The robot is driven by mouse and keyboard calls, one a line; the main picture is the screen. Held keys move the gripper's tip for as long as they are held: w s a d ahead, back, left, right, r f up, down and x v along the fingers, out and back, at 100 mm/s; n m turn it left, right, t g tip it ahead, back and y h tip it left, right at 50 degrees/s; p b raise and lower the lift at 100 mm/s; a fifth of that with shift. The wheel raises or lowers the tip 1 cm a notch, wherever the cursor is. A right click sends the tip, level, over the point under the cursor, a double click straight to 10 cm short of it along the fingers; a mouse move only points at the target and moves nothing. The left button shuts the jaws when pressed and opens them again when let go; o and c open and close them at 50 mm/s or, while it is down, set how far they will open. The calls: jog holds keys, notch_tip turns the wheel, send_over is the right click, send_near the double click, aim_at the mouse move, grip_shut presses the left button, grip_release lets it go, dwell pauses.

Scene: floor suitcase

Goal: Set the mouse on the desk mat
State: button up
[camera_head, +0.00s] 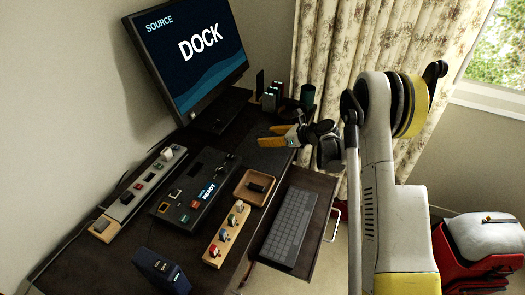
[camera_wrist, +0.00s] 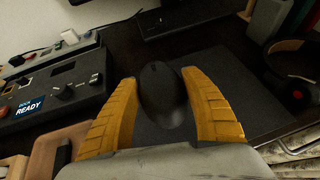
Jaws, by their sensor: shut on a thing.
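The dark, rounded mouse (camera_wrist: 163,95) is between the two yellow fingers of my gripper (camera_wrist: 160,77) in the wrist view. The fingers are shut on its sides. The dark grey desk mat (camera_wrist: 238,108) lies below and around the mouse in that view. I cannot tell whether the mouse touches the mat or hangs just above it. In the head view my gripper (camera_head: 272,137) is over the back right part of the desk, right of the monitor's foot. The mouse cannot be made out there.
The monitor (camera_head: 190,50) stands at the back left. A control panel reading READY (camera_head: 198,190), a wooden tray (camera_head: 241,197) and a keyboard (camera_head: 288,226) lie nearer the front. A dark round holder (camera_wrist: 292,62) is right of the mat.

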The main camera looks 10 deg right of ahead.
jog(key=shift+w+a+f, duration=0.2)
jog(key=shift+a+f, duration=0.1)
jog(key=shift+a, duration=0.15)
jog(key=shift+w+a+f, duration=0.15)
jog(key=shift+a+f, duration=0.1)
jog(key=shift+a, duration=0.15)
jog(key=shift+a+f+b, duration=0.1)
jog(key=shift+f+b, duration=0.15)
jog(key=shift+b, duration=0.05)
notch_tip(320, 180, down, 4)
jog(key=shift+r+b, duration=0.15)
jog(key=shift+b, duration=0.9)
jog(key=shift+r, duration=0.1)
jog(key=o, duration=1.1)
